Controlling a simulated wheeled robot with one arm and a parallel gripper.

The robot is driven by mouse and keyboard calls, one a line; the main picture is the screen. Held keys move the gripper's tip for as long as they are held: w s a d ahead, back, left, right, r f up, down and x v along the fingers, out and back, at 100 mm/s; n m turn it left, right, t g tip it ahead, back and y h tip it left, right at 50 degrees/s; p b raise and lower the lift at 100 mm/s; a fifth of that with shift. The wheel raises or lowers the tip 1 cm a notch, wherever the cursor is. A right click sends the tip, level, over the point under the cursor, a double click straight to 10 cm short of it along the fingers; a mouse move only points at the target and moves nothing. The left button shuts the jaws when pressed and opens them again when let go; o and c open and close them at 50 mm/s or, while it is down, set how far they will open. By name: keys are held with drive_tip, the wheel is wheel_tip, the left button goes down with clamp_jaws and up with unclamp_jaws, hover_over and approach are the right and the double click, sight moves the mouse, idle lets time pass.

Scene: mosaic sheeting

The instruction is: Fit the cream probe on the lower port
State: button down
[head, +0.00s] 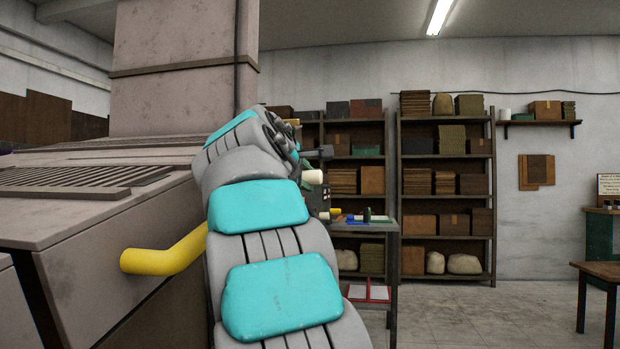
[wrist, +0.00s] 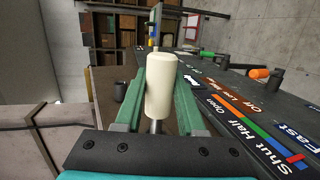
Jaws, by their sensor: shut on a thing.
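The cream probe (wrist: 159,85) stands lengthwise between the two green fingers of my gripper (wrist: 160,70) in the wrist view. A dark labelled panel (wrist: 235,105) lies to the right of the probe, with words such as Shut, Half, Open, Off and Low. I cannot make out the lower port in either view. In the head view my own arm covers most of the work area, and a small cream cylinder (head: 312,177) shows just past it; I cannot tell whether it is the probe.
A dark cup-like piece (wrist: 119,91) is left of my gripper. In the head view, a large machine (head: 100,230) with a yellow pipe (head: 165,258) stands close on the left; shelves (head: 446,205) line the back wall.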

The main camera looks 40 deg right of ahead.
drive_tip(key=shift+w+a, duration=0.8)
drive_tip(key=shift+w, duration=0.1)
drive_tip(key=shift+w+a, duration=0.45)
drive_tip(key=shift+w, duration=0.1)
drive_tip(key=shift+w+a, duration=0.1)
drive_tip(key=shift+w, duration=0.05)
drive_tip(key=shift+c, duration=2.2)
unclamp_jaws()
drive_tip(key=shift+a, duration=0.1)
drive_tip(key=v, duration=0.7)
drive_tip(key=shift+a, duration=0.3)
